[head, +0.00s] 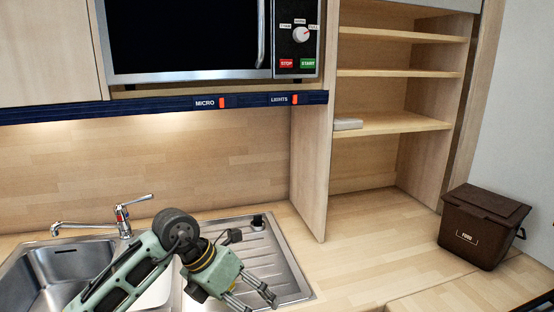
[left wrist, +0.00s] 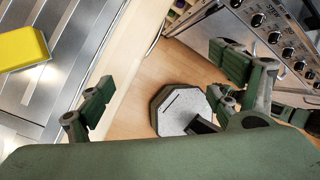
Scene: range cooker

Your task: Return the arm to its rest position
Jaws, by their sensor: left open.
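My left arm comes in from the lower left in the head view, in front of the sink and drainer. My left gripper (head: 256,298) is green and grey, and points down and to the right beside the drainer's front right part. In the left wrist view its fingers (left wrist: 160,90) are spread wide apart with nothing between them. Below them show the wooden floor and my own base.
A metal drainer (head: 285,270), microwave (head: 190,40) and brown food bin (head: 483,225) surround the counter. The left wrist view shows a yellow object (left wrist: 22,47) and the range cooker (left wrist: 265,35).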

